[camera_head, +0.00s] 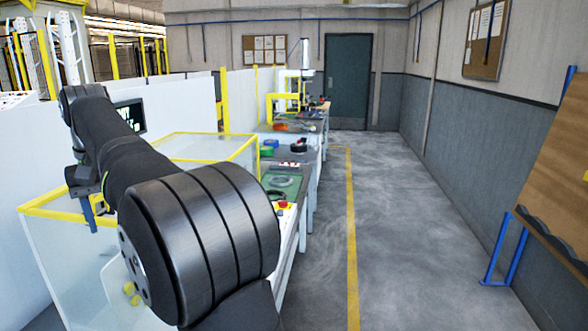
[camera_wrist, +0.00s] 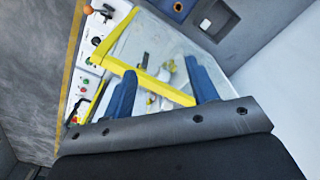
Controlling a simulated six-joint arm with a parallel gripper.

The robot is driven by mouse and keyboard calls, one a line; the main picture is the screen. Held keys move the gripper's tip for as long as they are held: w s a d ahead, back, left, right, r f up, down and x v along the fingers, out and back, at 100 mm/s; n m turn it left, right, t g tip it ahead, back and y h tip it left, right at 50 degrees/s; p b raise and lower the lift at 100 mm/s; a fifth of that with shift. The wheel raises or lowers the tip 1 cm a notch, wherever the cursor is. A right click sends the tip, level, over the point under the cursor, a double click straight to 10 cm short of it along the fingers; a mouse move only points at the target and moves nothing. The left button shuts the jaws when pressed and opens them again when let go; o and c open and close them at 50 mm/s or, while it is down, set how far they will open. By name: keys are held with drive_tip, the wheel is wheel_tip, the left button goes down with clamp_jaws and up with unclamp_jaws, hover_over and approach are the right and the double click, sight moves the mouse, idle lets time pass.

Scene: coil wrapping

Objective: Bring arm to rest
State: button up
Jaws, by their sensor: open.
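My gripper (camera_wrist: 163,88) shows in the wrist view with its two blue fingers spread apart, open and empty. It is above a clear-walled enclosure with a yellow frame (camera_wrist: 112,60). In the head view my black arm reaches forward over the left side, and part of a blue finger (camera_head: 90,214) shows by the yellow frame (camera_head: 64,214) of the enclosure. No coil is held.
A workbench with a green mat (camera_head: 283,186) and a red button (camera_head: 283,205) stands beyond the enclosure. A screen (camera_head: 130,117) is behind the arm. The grey floor (camera_head: 400,230) with a yellow line (camera_head: 351,230) is clear. A tilted brown board (camera_head: 562,165) stands at right.

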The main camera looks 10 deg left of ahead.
drive_tip(key=w+d+r, duration=0.1)
drive_tip(key=w+d, duration=0.1)
drive_tip(key=d, duration=0.5)
drive_tip(key=w+d+r+n, duration=0.1)
drive_tip(key=d+r, duration=0.1)
drive_tip(key=d, duration=0.5)
drive_tip(key=shift+w+d+r+n, duration=0.15)
drive_tip(key=shift+w+d+n, duration=0.15)
drive_tip(key=shift+w+d, duration=0.1)
drive_tip(key=shift+w, duration=0.1)
